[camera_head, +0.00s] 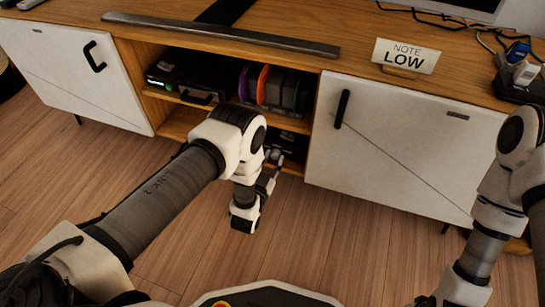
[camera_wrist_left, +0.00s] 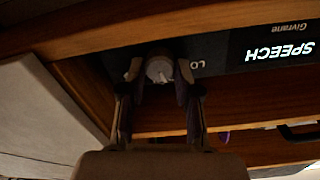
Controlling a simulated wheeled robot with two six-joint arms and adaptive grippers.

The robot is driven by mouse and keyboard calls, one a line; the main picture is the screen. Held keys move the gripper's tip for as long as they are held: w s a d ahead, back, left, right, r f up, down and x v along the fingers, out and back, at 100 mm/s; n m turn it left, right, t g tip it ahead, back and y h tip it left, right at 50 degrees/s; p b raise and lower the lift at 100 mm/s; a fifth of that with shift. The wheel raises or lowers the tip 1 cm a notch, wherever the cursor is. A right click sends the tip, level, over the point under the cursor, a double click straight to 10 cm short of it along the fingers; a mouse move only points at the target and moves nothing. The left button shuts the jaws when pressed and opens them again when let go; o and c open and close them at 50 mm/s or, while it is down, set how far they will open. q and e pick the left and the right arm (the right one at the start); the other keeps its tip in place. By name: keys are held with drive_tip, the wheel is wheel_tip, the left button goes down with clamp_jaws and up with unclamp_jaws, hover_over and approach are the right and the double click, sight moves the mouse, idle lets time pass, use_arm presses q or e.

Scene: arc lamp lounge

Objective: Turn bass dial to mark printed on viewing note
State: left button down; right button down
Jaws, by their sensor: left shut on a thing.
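The note card (camera_head: 405,55) stands on the cabinet top, right of centre, and reads "NOTE LOW". A black audio unit (camera_wrist_left: 222,52) sits in the cabinet's open middle bay. Its lit display reads "SPEECH" and appears upside down in the left wrist view. A small round pale dial (camera_wrist_left: 159,69) is on its front, with part of a printed "LO" beside it. My left gripper (camera_wrist_left: 160,78) is shut on this dial, one finger on each side. In the head view, my left gripper (camera_head: 277,167) reaches into the lower shelf, and my arm hides the dial.
Black boxes (camera_head: 190,75) and coloured upright cases (camera_head: 275,88) fill the upper shelf. White doors with black handles flank the bay. A long dark bar (camera_head: 220,34) lies on the cabinet top. Cables and plugs (camera_head: 520,70) are at the right. The wooden floor (camera_head: 330,240) is clear.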

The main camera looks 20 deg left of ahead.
use_arm(q)
drive_tip(key=n+p, duration=0.1)
drive_tip(key=n, duration=0.1)
drive_tip(key=n+p, duration=0.2)
drive_tip(key=shift+r+n, duration=0.2)
drive_tip(key=shift+n, duration=0.1)
drive_tip(key=shift+a+f+n+p, duration=0.15)
drive_tip(key=shift+n+p, duration=0.95)
drive_tip(key=shift+n, duration=1.2)
drive_tip(key=shift+w, duration=0.1)
drive_tip(key=c, duration=0.8)
unclamp_jaws()
drive_tip(key=s, duration=0.7)
drive_tip(key=shift+s+a+f, duration=0.1)
drive_tip(key=shift+s+f, duration=0.05)
drive_tip(key=shift+s, duration=0.15)
